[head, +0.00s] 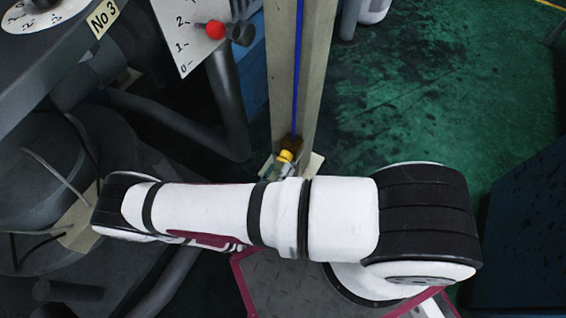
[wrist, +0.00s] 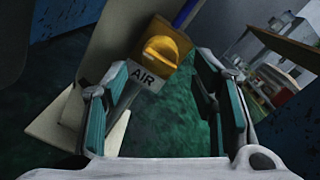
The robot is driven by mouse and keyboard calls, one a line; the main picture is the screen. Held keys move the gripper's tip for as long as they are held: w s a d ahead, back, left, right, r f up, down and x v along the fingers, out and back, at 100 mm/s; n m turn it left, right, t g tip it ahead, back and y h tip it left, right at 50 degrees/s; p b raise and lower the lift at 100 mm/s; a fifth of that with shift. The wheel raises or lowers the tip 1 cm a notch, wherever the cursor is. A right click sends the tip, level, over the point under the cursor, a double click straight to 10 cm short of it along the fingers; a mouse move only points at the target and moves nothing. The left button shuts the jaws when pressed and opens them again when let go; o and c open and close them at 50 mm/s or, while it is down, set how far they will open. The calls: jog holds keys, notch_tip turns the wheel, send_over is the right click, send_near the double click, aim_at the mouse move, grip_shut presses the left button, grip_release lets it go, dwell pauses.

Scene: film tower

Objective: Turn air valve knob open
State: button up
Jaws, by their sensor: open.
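The air valve knob (wrist: 158,55) is yellow and sits on a yellow block in the wrist view, just beyond and between my fingertips, a little left of centre. An "AIR" label (wrist: 147,77) hangs below it. In the head view the yellow knob (head: 286,156) shows small at the foot of the post, just above my white arm. My gripper (wrist: 165,85) is open with nothing between its fingers. The left finger partly overlaps the view of the label's edge. I cannot tell whether any finger touches the knob.
A beige post (head: 315,70) with a blue pipe (head: 298,60) rises behind the valve. A lever with a red ball (head: 216,29) and numbered plate are at upper left, beside grey machinery. Blue cabinets stand right. Green floor (head: 400,100) is open beyond the post.

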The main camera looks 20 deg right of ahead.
aim_at(283, 161)
jog(key=shift+b+x, duration=0.35)
jog(key=shift+x, duration=1.45)
jog(key=c, duration=1.2)
